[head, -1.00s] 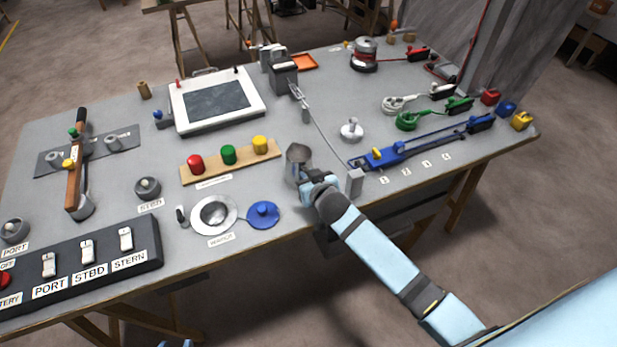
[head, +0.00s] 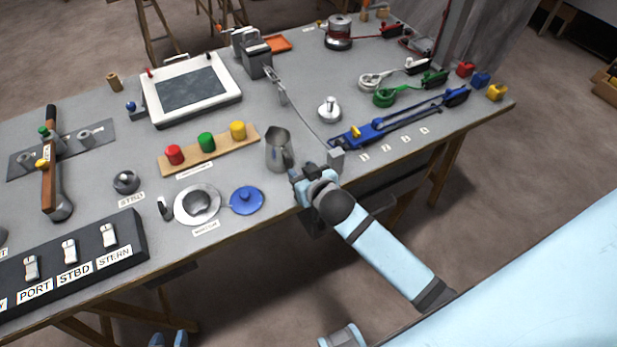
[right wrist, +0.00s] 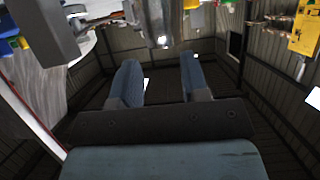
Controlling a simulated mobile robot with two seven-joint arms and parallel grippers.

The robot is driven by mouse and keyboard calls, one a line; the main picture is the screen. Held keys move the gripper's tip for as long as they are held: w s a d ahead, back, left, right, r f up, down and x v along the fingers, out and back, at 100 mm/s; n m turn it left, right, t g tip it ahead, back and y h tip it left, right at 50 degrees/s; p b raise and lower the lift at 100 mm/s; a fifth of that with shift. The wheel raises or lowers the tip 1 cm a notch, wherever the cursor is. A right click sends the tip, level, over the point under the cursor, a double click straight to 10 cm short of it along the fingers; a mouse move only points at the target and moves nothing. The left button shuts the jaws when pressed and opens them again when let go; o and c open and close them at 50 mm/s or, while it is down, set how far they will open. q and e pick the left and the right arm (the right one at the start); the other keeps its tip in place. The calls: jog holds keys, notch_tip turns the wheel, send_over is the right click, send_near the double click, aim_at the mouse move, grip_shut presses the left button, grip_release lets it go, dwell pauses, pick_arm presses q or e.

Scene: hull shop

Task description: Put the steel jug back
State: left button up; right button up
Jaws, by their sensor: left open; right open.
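The steel jug (head: 278,148) stands upright on the grey bench near its front edge, right of the row of coloured buttons. Its handle side faces my right gripper (head: 303,181). That gripper is open and empty at the bench edge, a little right of and in front of the jug, apart from it. In the right wrist view my right gripper's fingers (right wrist: 160,78) are spread with nothing between them; a grey metallic shape beyond them looks like the jug (right wrist: 156,22). My left gripper (head: 168,339) is open at the bottom edge of the head view, below the bench, mostly cut off.
Left of the jug lie a round metal dish (head: 185,207) and a blue lid (head: 246,200). A button board (head: 187,160) is behind them. A blue rail tool (head: 395,122) lies further right.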

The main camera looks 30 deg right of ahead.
jog(key=s+a+f+n+g+y, duration=0.1)
jog(key=s+f, duration=0.4)
jog(key=s, duration=0.5)
jog(key=s+a+f+n+g+y, duration=0.1)
jog(key=s+f, duration=0.4)
jog(key=s, duration=0.5)
jog(key=shift+a+f+n+g+y, duration=0.2)
jog(key=shift+n+g+y, duration=0.1)
jog(key=shift+n+y, duration=0.15)
jog(key=shift+s+d+r, duration=0.1)
notch_tip(320, 180, up, 7)
jog(key=p, duration=0.7)
jog(key=shift+d, duration=0.2)
jog(key=shift+r, duration=0.15)
